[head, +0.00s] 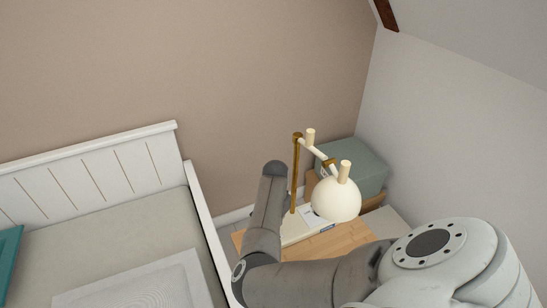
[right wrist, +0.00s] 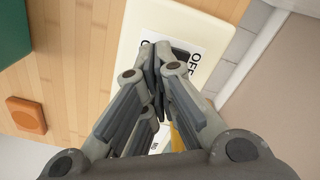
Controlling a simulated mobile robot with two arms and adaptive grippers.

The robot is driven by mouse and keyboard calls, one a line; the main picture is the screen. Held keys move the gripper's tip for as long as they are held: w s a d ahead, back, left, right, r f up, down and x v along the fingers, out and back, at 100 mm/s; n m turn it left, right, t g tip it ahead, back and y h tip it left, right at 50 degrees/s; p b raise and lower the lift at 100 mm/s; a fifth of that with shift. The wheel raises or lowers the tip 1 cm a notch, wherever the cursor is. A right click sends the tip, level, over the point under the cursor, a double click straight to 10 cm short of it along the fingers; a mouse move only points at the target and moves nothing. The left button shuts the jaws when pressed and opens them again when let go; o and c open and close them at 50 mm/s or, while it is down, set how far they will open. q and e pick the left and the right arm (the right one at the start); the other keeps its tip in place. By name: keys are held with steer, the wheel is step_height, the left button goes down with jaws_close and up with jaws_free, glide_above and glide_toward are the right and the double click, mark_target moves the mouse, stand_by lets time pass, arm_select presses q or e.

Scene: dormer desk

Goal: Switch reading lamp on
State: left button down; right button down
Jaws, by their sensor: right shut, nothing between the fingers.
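The reading lamp has a cream dome shade (head: 337,201), a brass pole (head: 295,176) and a pale base (head: 294,232) on the wooden desk. I see no clear glow from the shade. In the right wrist view, the cream base (right wrist: 140,20) carries a white label with "OFF" (right wrist: 195,66) and other lettering partly covered. A dark switch (right wrist: 180,53) shows beside the fingertips. My right gripper (right wrist: 158,48) is shut and empty, its tips over the label at the switch. I cannot tell whether they touch. My left gripper is not in view.
A grey-green box (head: 357,166) stands behind the lamp near the wall. A white bed frame (head: 205,225) lies left of the desk. In the right wrist view, an orange block (right wrist: 27,114) and a dark green thing (right wrist: 12,35) are on the desk (right wrist: 75,65).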

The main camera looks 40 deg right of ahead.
steer(key=shift+s+f+b, duration=0.1)
steer(key=shift+f+b, duration=0.55)
steer(key=shift+f, duration=0.65)
stand_by(0.4)
step_height(320, 180, up, 7)
steer(key=p, duration=0.8)
steer(key=shift+r, duration=0.1)
stand_by(0.4)
